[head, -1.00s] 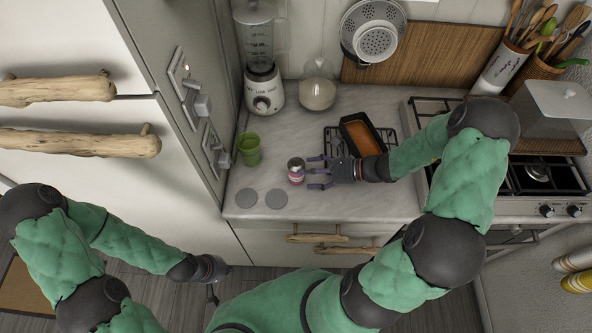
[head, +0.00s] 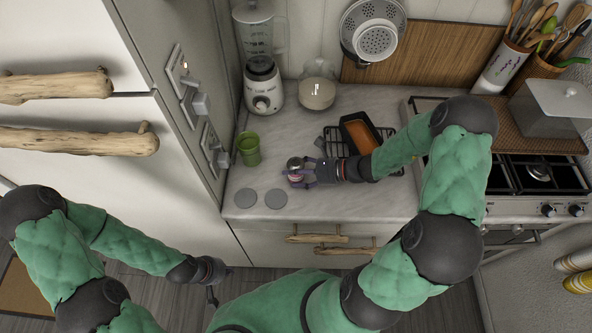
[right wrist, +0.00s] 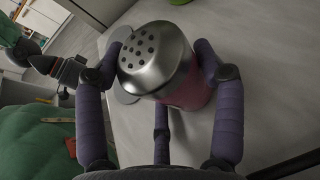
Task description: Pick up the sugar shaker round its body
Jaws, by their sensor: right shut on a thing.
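The sugar shaker (head: 294,164) has a shiny metal top with holes and a pink body. It stands on the grey counter near the front edge. In the right wrist view the shaker (right wrist: 152,60) sits between the purple fingers, its holed top towards the camera. My right gripper (head: 298,172) is shut round the shaker's body, and its fingers (right wrist: 160,75) lie on both sides of it. Fingers cover part of the body in the head view. My left gripper (head: 214,282) hangs low in front of the counter, away from the shaker; its fingers are too small to read.
A green cup (head: 249,149) and two grey discs (head: 257,198) are left of the shaker. A loaf pan (head: 362,134) on a rack is behind my right arm. The counter's front right is clear.

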